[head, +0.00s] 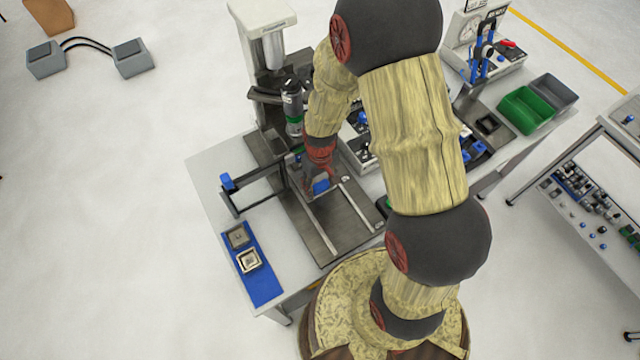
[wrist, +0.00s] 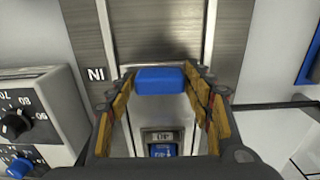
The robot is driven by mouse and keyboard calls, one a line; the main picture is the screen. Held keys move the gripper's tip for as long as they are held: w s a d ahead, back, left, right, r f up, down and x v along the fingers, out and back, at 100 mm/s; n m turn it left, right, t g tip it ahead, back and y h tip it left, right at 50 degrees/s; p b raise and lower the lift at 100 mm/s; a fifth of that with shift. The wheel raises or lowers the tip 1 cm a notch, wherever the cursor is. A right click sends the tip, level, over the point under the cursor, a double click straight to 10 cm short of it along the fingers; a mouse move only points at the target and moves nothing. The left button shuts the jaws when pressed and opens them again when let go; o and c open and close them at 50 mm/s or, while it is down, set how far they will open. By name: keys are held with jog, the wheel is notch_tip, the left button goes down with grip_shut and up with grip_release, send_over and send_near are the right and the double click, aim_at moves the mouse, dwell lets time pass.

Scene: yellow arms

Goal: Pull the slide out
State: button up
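The slide's blue handle (head: 320,186) shows at the front of the machine, just below my gripper (head: 318,178). In the wrist view the same blue handle (wrist: 160,80) lies between the tips of my gripper (wrist: 160,76), one finger on each side. The gaps beside it are very small, and I cannot tell whether the fingers press on it. A metal plate with two light rails (head: 325,228) lies on the table in front of the machine. My arm hides part of the machine.
A blue mat (head: 262,284) with two small square parts is at the table's front left. A dark frame with a blue end (head: 227,181) stands left of the rails. A control box with knobs (wrist: 35,120) is close on the left in the wrist view.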

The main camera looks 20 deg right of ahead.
grip_shut()
dwell(0.5)
